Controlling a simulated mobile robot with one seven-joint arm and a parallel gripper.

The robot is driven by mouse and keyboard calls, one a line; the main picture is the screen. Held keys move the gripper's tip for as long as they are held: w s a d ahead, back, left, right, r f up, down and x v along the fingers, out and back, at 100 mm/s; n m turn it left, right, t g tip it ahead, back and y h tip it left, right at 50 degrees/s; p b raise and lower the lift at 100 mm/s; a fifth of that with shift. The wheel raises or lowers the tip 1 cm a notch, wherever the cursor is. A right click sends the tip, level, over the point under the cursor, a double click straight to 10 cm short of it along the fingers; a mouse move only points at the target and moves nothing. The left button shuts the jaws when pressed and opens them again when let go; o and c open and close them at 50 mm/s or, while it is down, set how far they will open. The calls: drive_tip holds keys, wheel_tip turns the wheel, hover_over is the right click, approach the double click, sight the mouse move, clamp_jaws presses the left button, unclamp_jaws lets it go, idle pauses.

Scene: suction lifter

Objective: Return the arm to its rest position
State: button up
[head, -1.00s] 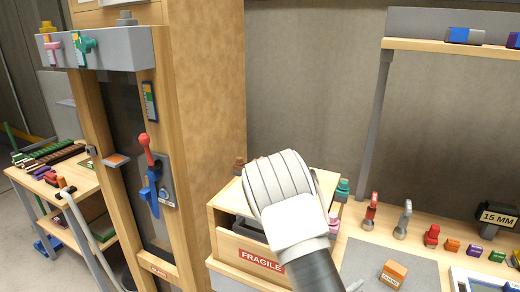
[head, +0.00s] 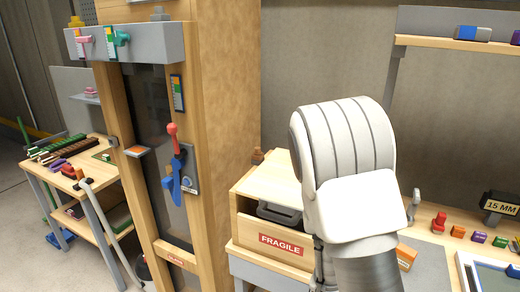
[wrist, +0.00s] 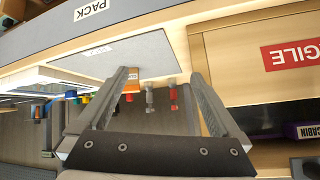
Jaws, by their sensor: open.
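My arm (head: 350,190), white with a grey lower link, stands raised in the right half of the head view. It covers part of the crate and the workbench behind it. My gripper (wrist: 165,90) shows in the wrist view with its two grey fingers spread wide and nothing between them touching either one. Beyond the fingers lie a grey mat (wrist: 130,58) and a small orange block (wrist: 132,82) on the bench. The gripper's fingers are hidden behind my arm in the head view.
A wooden crate (head: 255,219) marked FRAGILE stands left of my arm. A tall wooden cabinet with a red-knobbed lever (head: 173,140) is further left. Several small coloured blocks and a 15 MM sign (head: 500,203) are on the right bench. A shelf (head: 450,45) hangs above.

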drive_tip(key=s+a+r+n+y, duration=0.2)
drive_tip(key=a+r+n+y, duration=0.3)
drive_tip(key=a+r, duration=0.7)
drive_tip(key=s+d+r+n+g, duration=0.2)
drive_tip(key=s+r+n, duration=0.3)
drive_tip(key=s+r, duration=0.9)
drive_tip(key=shift+s+d+y, duration=0.4)
drive_tip(key=shift+s+d, duration=0.2)
drive_tip(key=shift+s, duration=0.3)
idle(0.9)
